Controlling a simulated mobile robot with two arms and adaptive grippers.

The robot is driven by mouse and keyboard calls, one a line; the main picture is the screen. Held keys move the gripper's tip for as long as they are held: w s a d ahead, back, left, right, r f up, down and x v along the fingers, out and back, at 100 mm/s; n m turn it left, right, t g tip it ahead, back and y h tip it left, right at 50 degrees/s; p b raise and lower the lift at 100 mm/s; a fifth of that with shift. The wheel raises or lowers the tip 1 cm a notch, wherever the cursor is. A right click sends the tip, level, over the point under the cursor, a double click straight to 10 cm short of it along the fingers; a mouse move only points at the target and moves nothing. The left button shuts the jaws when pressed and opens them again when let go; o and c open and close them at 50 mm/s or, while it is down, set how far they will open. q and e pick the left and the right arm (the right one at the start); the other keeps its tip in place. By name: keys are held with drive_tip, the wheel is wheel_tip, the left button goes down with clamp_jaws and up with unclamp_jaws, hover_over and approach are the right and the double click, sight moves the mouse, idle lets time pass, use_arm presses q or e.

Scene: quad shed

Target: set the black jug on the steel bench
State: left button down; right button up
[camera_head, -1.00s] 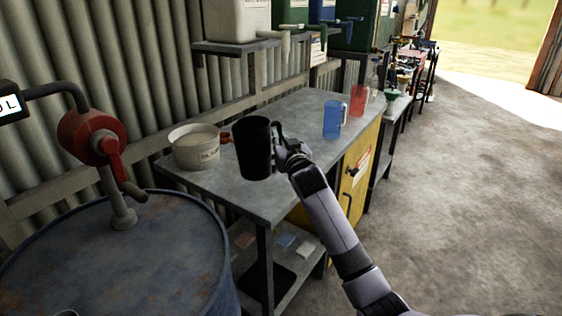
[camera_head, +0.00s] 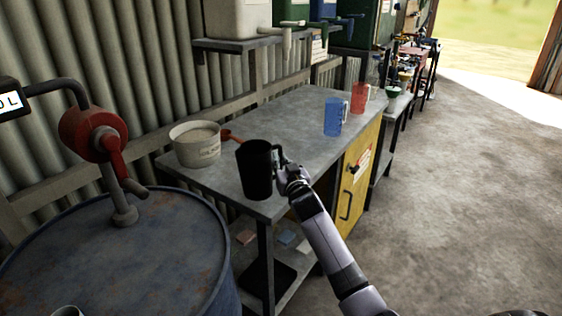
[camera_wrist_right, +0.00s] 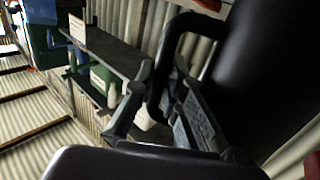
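The black jug (camera_head: 254,172) is upright over the near end of the steel bench (camera_head: 290,125) in the head view. My right gripper (camera_head: 288,172) is shut on the jug's handle, on the right side of the jug. The black jug (camera_wrist_right: 268,75) fills the right of the right wrist view, where its handle passes between the fingers of my right gripper (camera_wrist_right: 158,118). The jug's base overlaps the bench top near its front corner; I cannot tell whether it touches. My left gripper is not in view.
A white tub (camera_head: 196,146) with a red-handled scoop (camera_head: 231,136) stands behind the jug. A blue jug (camera_head: 333,117) and a red jug (camera_head: 359,98) stand at the far end. A blue drum (camera_head: 120,255) with a red pump (camera_head: 92,135) is at left. Bench middle is clear.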

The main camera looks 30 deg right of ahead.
drive_tip(key=o, duration=0.4)
drive_tip(key=shift+r, duration=0.1)
drive_tip(key=v, duration=1.2)
drive_tip(key=shift+b, duration=0.4)
drive_tip(key=shift+d, duration=0.1)
